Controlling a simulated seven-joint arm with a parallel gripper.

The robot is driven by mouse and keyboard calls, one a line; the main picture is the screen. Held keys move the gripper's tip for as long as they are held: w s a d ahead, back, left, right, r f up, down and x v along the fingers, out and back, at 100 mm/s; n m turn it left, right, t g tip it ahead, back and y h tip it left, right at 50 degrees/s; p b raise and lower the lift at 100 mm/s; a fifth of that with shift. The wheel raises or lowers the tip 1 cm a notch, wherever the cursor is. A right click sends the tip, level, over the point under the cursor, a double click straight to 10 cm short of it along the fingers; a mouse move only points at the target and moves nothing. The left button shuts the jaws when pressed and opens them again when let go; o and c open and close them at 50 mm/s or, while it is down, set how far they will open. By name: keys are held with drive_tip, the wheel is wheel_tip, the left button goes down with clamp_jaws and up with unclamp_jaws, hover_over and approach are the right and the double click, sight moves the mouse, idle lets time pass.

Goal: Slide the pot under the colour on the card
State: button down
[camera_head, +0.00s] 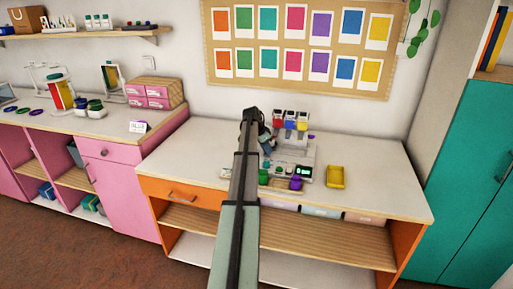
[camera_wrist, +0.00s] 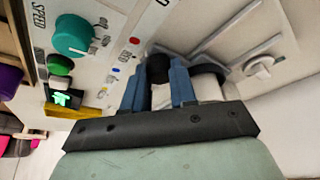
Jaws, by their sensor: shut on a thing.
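A pale pot (camera_wrist: 208,85) with a dark rim sits beside the right finger, partly hidden. How knob and pot join is hidden. The small white card (camera_head: 138,127) stands on the pink counter; its dark lettering looks like "BLUE".
The machine's panel carries a teal speed dial (camera_wrist: 73,35), a green button (camera_wrist: 60,65) and a lit display (camera_wrist: 63,98). A yellow tray (camera_head: 335,177) lies right of the machine, and a purple object (camera_head: 296,184) in front. The counter's right side is clear.

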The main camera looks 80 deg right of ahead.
drive_tip(key=shift+s, duration=1.2)
drive_tip(key=c, duration=0.9)
unclamp_jaws()
drive_tip(key=v, duration=1.4)
